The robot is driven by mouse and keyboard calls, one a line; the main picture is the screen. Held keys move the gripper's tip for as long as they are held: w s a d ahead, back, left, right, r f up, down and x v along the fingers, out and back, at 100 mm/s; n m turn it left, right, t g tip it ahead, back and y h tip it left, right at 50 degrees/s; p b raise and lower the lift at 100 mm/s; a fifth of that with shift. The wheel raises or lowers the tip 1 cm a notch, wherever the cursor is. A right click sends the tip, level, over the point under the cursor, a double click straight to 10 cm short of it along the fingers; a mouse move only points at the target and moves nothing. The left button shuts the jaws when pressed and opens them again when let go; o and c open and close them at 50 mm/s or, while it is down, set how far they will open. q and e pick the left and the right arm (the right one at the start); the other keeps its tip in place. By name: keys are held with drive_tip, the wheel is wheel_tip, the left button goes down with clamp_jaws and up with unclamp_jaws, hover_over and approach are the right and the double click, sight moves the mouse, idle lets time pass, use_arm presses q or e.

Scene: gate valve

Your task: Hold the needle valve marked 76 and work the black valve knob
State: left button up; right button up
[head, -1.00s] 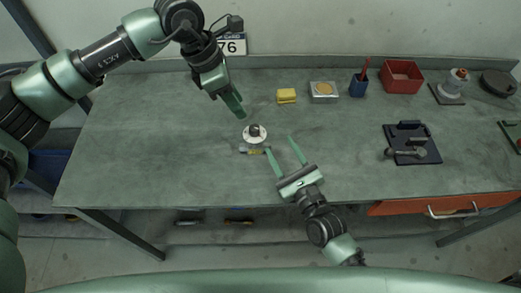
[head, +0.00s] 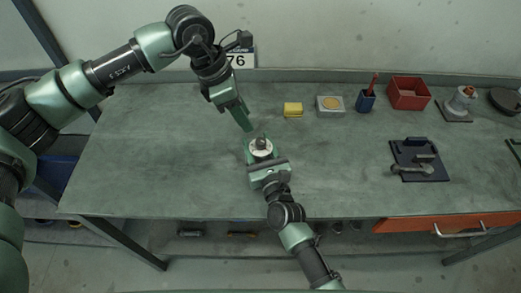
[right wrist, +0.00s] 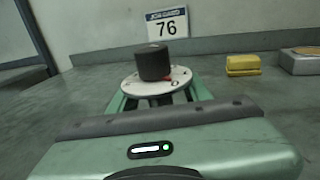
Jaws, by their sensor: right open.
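The needle valve (head: 260,152) stands on the bench with a white round plate and a black knob (head: 261,142) on top. In the right wrist view, the black knob (right wrist: 154,63) sits above the white plate (right wrist: 178,80), which has a small red mark. My right gripper (head: 261,150) is open, its fingers on either side of the valve below the plate; whether they touch it is hidden. My left gripper (head: 247,123) hangs tilted just behind and left of the knob, apart from it; its finger gap does not show clearly. A card marked 76 (right wrist: 167,26) is at the wall behind.
A yellow block (head: 293,109), a grey box with a tan disc (head: 330,106), a blue cup (head: 366,100) and a red bin (head: 408,93) line the back. A dark fixture (head: 418,160) stands at right. The bench left of the valve is clear.

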sight(261, 140)
clamp_jaws()
idle(1.4)
use_arm(q)
drive_tip(key=shift+o, duration=1.2)
drive_tip(key=m, duration=0.1)
drive_tip(key=w+r+m+g, duration=0.1)
drive_tip(key=m, duration=0.1)
drive_tip(key=shift+w+a+r, duration=0.1)
drive_tip(key=shift+w+a, duration=0.1)
drive_tip(key=shift+a, duration=0.05)
drive_tip(key=d+f, duration=0.1)
drive_tip(key=f, duration=0.2)
drive_tip(key=d+f+m, duration=0.1)
drive_tip(key=f, duration=0.3)
drive_tip(key=d+f+m, duration=0.1)
drive_tip(key=d+f, duration=0.1)
drive_tip(key=f, duration=0.1)
drive_tip(key=shift+s+f+g, duration=0.15)
drive_tip(key=shift+s+g, duration=0.25)
